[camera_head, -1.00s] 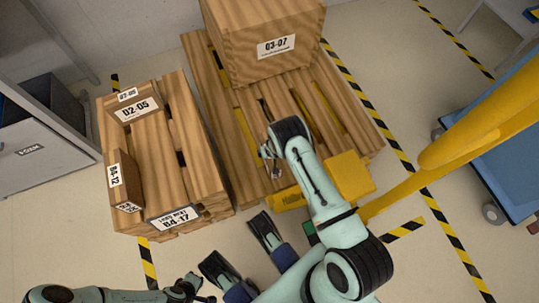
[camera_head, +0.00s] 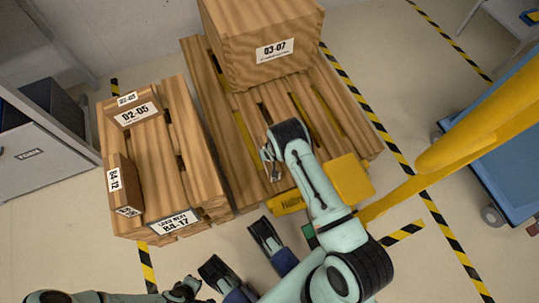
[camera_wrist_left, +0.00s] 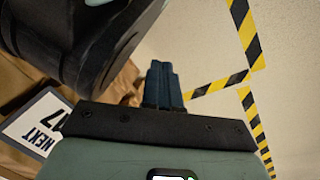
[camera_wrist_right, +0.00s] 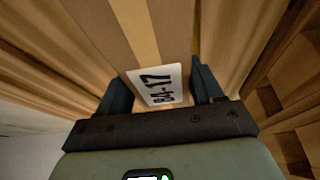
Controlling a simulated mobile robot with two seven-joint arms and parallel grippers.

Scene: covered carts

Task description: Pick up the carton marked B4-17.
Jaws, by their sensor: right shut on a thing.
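The carton marked B4-17 (camera_wrist_right: 178,35) shows in the right wrist view, brown with a paler tape stripe and a white label. My right gripper (camera_wrist_right: 158,80) is shut on it, one finger on either side of the label. In the head view I cannot make out this carton; my right arm covers that area. A white sign reading LOAD NEXT B4-17 (camera_head: 172,222) is on the front of the left wooden load and partly shows in the left wrist view (camera_wrist_left: 35,128). My left gripper (camera_wrist_left: 160,70) is empty, its blue fingers together.
A wooden crate marked 03-07 (camera_head: 272,68) stands on the right slatted pallet (camera_head: 225,150). A yellow handling machine (camera_head: 350,180) and a blue cart (camera_head: 510,150) stand to the right. Striped tape marks the floor.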

